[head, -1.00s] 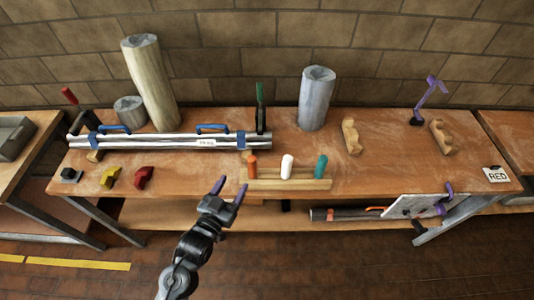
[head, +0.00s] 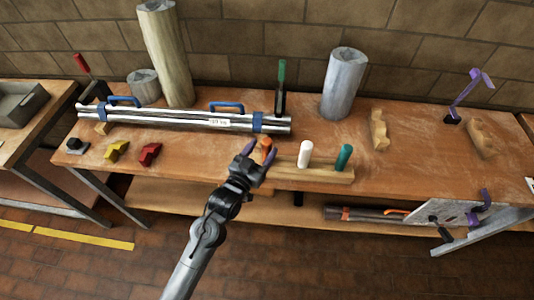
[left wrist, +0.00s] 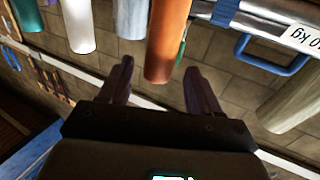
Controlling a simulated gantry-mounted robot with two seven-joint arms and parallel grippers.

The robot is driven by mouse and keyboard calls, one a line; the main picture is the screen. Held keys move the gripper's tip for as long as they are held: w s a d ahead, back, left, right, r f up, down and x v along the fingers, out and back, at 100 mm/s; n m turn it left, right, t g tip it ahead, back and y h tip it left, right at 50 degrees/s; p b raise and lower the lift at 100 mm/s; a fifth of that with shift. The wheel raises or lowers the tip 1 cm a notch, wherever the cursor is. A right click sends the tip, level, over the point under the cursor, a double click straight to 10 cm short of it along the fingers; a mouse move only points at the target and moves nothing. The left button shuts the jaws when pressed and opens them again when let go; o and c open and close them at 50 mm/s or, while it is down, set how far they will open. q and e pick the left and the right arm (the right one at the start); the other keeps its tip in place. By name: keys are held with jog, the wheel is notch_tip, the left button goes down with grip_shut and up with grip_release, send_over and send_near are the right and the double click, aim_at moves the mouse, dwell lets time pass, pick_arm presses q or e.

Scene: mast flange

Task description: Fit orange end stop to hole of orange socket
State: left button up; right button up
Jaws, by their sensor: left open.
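The orange end stop (head: 266,146) is an upright orange peg at the left end of a wooden rack (head: 335,177) at the table's front edge. My left gripper (head: 260,152) is open, with its fingers on either side of the peg. In the left wrist view the orange end stop (left wrist: 167,40) hangs between and beyond the fingertips (left wrist: 160,70); whether they touch cannot be told. A dark tube with an orange band (head: 336,213) lies on the lower shelf at right and may carry the orange socket; its hole is not visible. My right gripper is not in view.
A white peg (head: 305,154) and a teal peg (head: 343,158) stand in the same rack. A clamped bundle of metal tubes (head: 180,120) lies behind. Yellow (head: 116,151) and red (head: 150,154) blocks sit at left. A grey plate (head: 440,215) stands by the shelf at right.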

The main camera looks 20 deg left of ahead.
aim_at(270, 140)
pick_arm(q)
jog(key=shift+w+d, duration=0.2)
jog(key=shift+w, duration=1.1)
jog(key=shift+w+d, duration=0.2)
jog(key=shift+w, duration=1.1)
grip_shut()
